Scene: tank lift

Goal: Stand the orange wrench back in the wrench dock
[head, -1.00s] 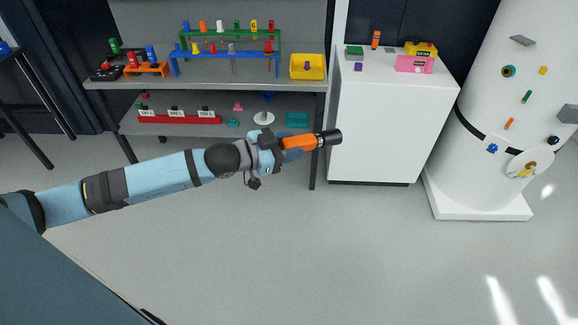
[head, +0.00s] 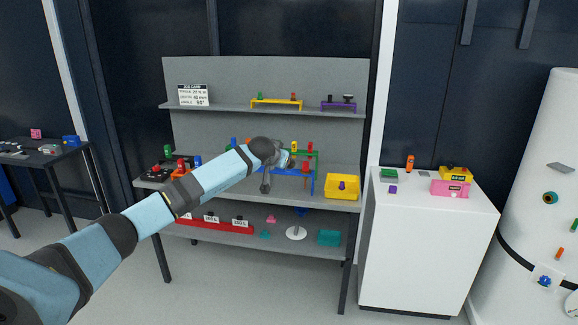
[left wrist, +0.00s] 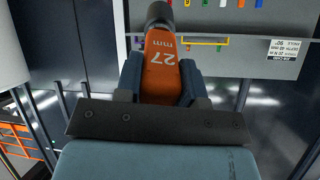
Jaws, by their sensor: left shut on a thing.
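The orange wrench (left wrist: 163,72), marked "27 mm" and with a dark end, is held between the blue-grey fingers of my left gripper (left wrist: 161,82) in the left wrist view. In the head view my left gripper (head: 283,160) is in front of the shelf unit, at the height of its middle shelf. The wrench is mostly hidden there by my own wrist. I cannot tell for sure which holder is the wrench dock. My right gripper is in neither view.
The grey shelf unit (head: 205,135) carries a job card (head: 193,95), a yellow rack (head: 276,102), a purple rack (head: 338,105), a yellow bin (head: 342,187) and a red rail (head: 218,226) with labels. A white cabinet (head: 425,245) stands right of it. Open floor lies in front.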

